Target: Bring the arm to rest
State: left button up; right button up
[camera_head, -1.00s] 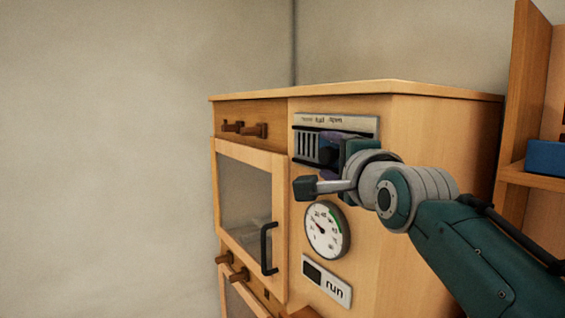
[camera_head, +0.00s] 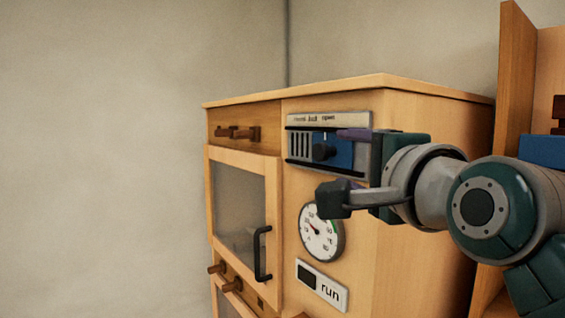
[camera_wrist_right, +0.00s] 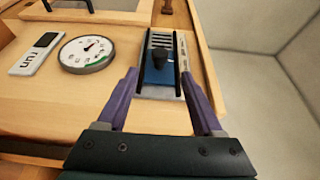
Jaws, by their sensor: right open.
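My right gripper (camera_head: 343,165) is in front of the wooden cabinet's control panel in the head view. In the right wrist view its two purple fingers (camera_wrist_right: 166,101) are spread apart with nothing held between them. Beyond them is a slider panel (camera_head: 330,147) with a blue plate and a dark knob (camera_head: 322,150). The knob also shows in the right wrist view (camera_wrist_right: 186,58), apart from the fingers. My right arm comes in from the right and covers part of the panel's right end. My left gripper is not in view.
The wooden cabinet (camera_head: 400,100) has a round gauge (camera_head: 322,233), a "run" plate (camera_head: 322,286) and a glass door with a black handle (camera_head: 262,253). A wooden shelf (camera_head: 515,80) with a blue object (camera_head: 543,151) stands at the right.

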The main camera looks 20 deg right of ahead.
jog(key=s+f+n+g+p, duration=0.3)
jog(key=s+n, duration=0.4)
jog(key=s, duration=0.3)
jog(key=s+a+f+n+g+p, duration=0.1)
jog(key=s+f+n+g+p, duration=0.1)
jog(key=s+f+n+g, duration=0.4)
jog(key=s+f+n+g+y+p, duration=0.1)
jog(key=s+f+n+g+p, duration=0.2)
jog(key=s, duration=1.1)
notch_tip(320, 180, down, 4)
jog(key=n+g, duration=0.2)
jog(key=n, duration=0.2)
jog(key=shift+s+a+n+p, duration=0.2)
jog(key=shift+s+n+p, duration=0.05)
jog(key=shift+n+p, duration=0.1)
jog(key=shift+r, duration=0.1)
jog(key=shift+d, duration=0.1)
